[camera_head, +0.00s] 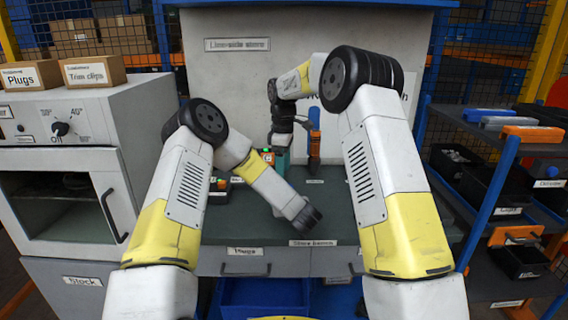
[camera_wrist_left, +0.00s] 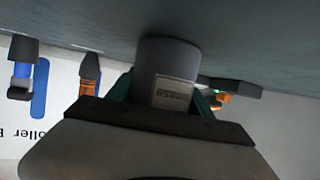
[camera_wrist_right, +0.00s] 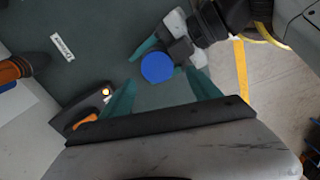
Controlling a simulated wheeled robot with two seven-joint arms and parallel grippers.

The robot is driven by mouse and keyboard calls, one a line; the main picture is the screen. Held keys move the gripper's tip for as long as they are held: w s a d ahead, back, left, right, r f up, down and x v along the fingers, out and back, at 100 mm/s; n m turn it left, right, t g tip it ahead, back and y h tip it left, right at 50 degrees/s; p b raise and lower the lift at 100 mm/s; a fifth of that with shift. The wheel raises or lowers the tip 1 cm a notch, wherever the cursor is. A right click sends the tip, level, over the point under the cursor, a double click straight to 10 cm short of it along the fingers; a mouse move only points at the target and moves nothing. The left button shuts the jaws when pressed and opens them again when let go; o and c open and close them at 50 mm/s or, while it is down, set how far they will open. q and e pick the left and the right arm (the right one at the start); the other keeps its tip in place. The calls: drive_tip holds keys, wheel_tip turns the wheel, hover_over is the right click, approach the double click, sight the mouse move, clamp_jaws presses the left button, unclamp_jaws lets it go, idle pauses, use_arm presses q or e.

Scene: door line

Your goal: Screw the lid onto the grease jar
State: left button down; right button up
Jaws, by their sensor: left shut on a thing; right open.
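The grease jar (camera_wrist_left: 165,55) is a dark grey cylinder with a pale label, standing on the bench top. My left gripper (camera_wrist_left: 163,92) is shut on it from the side, one teal finger on each side. The round blue lid (camera_wrist_right: 157,67) is seen from above, over the jar; whether it is seated or threaded cannot be seen. My right gripper (camera_wrist_right: 161,78) is open, pointing down, its fingers on either side of the lid with gaps. In the head view, the right gripper (camera_head: 281,160) shows beyond my left forearm, which hides jar and lid.
A small dark box with a lit orange button (camera_wrist_right: 90,107) stands near the right gripper. An orange-handled tool (camera_head: 314,140) hangs at the back panel. An oven-like cabinet (camera_head: 70,150) is at left, and a bin rack (camera_head: 500,180) at right. The front bench top is mostly clear.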

drive_tip(key=n, duration=0.4)
drive_tip(key=shift+r+n, duration=0.2)
drive_tip(key=shift+n, duration=0.1)
drive_tip(key=n, duration=0.6)
drive_tip(key=shift+w+r+n, duration=0.1)
drive_tip(key=shift+r+n, duration=0.2)
drive_tip(key=shift+r, duration=0.05)
drive_tip(key=n, duration=0.4)
drive_tip(key=shift+r, duration=0.2)
drive_tip(key=n, duration=0.5)
drive_tip(key=shift+w+d+r, duration=0.1)
drive_tip(key=shift+r, duration=0.15)
drive_tip(key=shift+f, duration=4)
drive_tip(key=shift+c, duration=0.2)
